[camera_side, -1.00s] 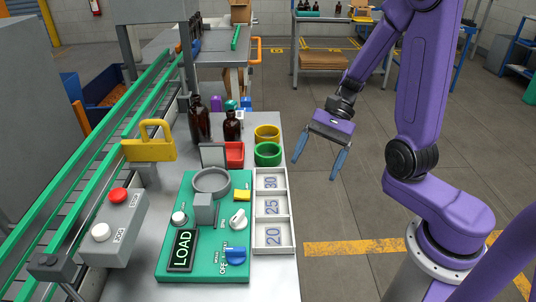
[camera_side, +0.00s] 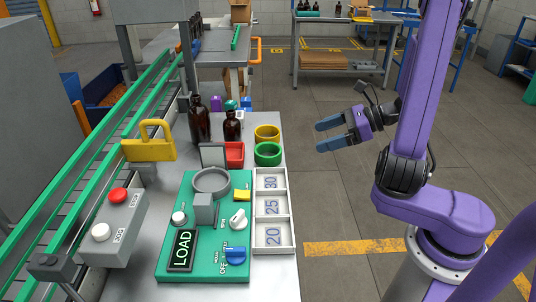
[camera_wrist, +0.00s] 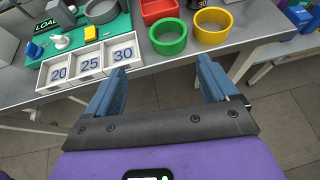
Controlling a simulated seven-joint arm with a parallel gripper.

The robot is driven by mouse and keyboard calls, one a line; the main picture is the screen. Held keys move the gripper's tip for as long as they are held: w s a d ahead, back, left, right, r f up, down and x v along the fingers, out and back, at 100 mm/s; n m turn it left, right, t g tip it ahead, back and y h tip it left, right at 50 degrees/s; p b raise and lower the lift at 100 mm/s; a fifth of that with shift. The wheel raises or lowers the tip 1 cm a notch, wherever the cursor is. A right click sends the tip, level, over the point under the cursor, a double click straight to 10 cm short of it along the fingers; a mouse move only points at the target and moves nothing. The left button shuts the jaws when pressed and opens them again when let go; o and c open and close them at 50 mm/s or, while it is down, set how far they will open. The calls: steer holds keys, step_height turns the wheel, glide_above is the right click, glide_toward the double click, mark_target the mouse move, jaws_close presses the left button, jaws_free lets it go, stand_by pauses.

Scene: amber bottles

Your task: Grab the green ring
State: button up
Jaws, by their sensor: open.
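The green ring (camera_side: 268,154) stands on the grey work table in the side view, just in front of the yellow ring (camera_side: 267,134). In the wrist view the green ring (camera_wrist: 168,38) is near the top middle, beyond my fingertips, with the yellow ring (camera_wrist: 212,25) to its right. My gripper (camera_side: 327,135) is open and empty, off to the right of the table edge in the side view, with blue fingers pointing left toward the rings. In the wrist view my gripper (camera_wrist: 160,75) has its two fingers wide apart, with a gap between them and the green ring.
A white tray marked 20, 25 and 30 (camera_side: 287,208) lies along the table edge. A red container (camera_side: 234,154) stands left of the green ring. Brown bottles (camera_side: 232,126) stand behind it. The green control panel (camera_side: 210,262) is nearer the camera. The floor side is clear.

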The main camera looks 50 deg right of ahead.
glide_toward(268, 149)
steer(key=shift+m+t, duration=0.3)
steer(key=shift+m, duration=0.1)
steer(key=a, duration=0.5)
steer(key=shift+w+a+f, duration=0.1)
steer(key=shift+w+f, duration=0.05)
steer(key=shift+w, duration=0.2)
steer(key=shift+x, duration=2.7)
steer(key=shift+w, duration=0.1)
steer(key=c, duration=0.7)
